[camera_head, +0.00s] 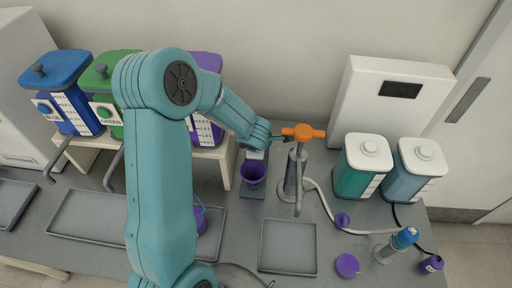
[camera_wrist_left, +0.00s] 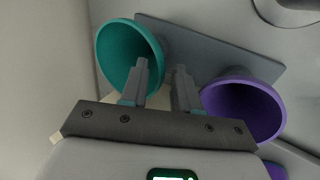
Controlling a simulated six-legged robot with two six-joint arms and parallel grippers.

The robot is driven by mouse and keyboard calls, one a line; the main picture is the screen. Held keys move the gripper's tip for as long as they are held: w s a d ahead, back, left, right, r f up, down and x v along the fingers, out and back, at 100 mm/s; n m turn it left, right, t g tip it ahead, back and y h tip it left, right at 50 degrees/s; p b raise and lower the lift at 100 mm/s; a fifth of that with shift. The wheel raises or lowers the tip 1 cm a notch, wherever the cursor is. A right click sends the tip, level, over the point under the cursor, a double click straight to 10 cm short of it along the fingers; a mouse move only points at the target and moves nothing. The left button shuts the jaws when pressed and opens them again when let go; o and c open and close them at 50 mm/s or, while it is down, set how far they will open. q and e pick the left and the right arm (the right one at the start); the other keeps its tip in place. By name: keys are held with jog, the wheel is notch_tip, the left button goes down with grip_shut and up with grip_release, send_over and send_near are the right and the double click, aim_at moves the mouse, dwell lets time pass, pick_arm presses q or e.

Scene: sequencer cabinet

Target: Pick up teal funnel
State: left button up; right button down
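The teal funnel (camera_wrist_left: 121,48) is at the upper left of the left wrist view, its wide mouth turned toward the camera. My left gripper (camera_wrist_left: 163,72) is open, its two fingers apart at the funnel's right rim. The left finger overlaps the funnel's mouth; I cannot tell whether it touches. A purple funnel (camera_wrist_left: 243,108) is close to the right finger. In the head view, my left arm reaches over the bench to its wrist (camera_head: 260,134); its fingertips are not clear and the teal funnel is not visible there. My right gripper is not in view.
Teal (camera_head: 361,168) and blue (camera_head: 415,172) canisters stand at right. An empty grey tray (camera_head: 288,247) lies in front.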

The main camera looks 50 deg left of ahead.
pick_arm(q)
jog(key=shift+w+a+f, duration=0.15)
jog(key=shift+w+f, duration=0.1)
jog(key=shift+f, duration=0.2)
jog(key=shift+r, duration=0.1)
jog(key=shift+s, duration=0.1)
grip_shut()
